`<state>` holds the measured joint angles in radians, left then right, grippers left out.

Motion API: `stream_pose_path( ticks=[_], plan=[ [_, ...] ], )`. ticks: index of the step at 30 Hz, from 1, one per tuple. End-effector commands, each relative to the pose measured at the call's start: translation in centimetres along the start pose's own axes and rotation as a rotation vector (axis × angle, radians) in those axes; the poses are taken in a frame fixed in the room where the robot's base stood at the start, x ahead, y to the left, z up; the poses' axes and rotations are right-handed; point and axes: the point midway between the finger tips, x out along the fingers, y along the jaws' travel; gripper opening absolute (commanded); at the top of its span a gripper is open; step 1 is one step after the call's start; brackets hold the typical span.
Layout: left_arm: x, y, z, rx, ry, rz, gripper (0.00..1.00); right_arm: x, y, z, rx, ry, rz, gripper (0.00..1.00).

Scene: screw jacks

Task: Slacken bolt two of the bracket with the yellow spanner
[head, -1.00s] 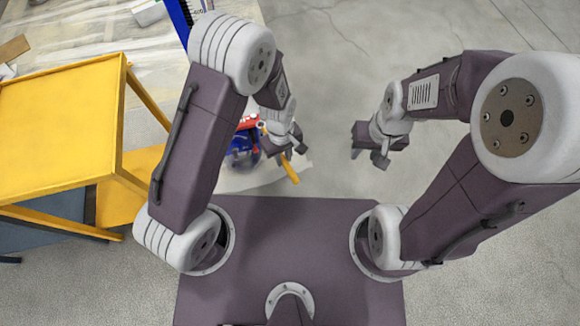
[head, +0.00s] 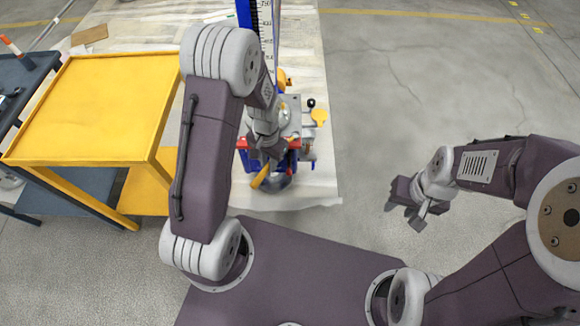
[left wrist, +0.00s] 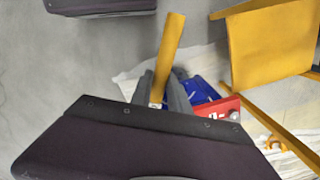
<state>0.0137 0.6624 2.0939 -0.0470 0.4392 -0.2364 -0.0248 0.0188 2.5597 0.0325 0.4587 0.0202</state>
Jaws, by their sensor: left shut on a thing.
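My left gripper (head: 264,166) is shut on the yellow spanner (head: 259,179), whose handle sticks out past the fingers towards me. In the left wrist view the spanner (left wrist: 169,45) points up and away from between the dark fingers (left wrist: 172,98). The gripper is in front of a blue and red apparatus (head: 294,144), partly covering it. I cannot make out the bracket or bolt two; the arm and gripper hide part of that area. My right gripper (head: 405,212) is empty and its fingers look apart, out over bare floor on the right.
A blue column with a scale (head: 265,25) rises behind my left arm. The floor to the right is clear.

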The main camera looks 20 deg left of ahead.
Motion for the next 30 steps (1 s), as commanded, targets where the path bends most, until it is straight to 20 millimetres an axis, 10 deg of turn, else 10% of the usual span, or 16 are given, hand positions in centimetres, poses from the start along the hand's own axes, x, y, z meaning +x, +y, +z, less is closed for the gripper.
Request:
stream_pose_path(
  ticks=[11, 30],
  plan=[
    [-0.4, -7.0, -1.8, 0.448, 0.004, -0.026, 0.00, -4.2, -0.1, -0.4, 0.000, 0.000, 0.000, 0.36],
    [-0.2, -7.6, -1.9, 0.499, 0.003, -0.028, 0.00, -4.9, -0.1, -0.5, 0.000, -0.001, 0.000, 0.36]
  ],
)
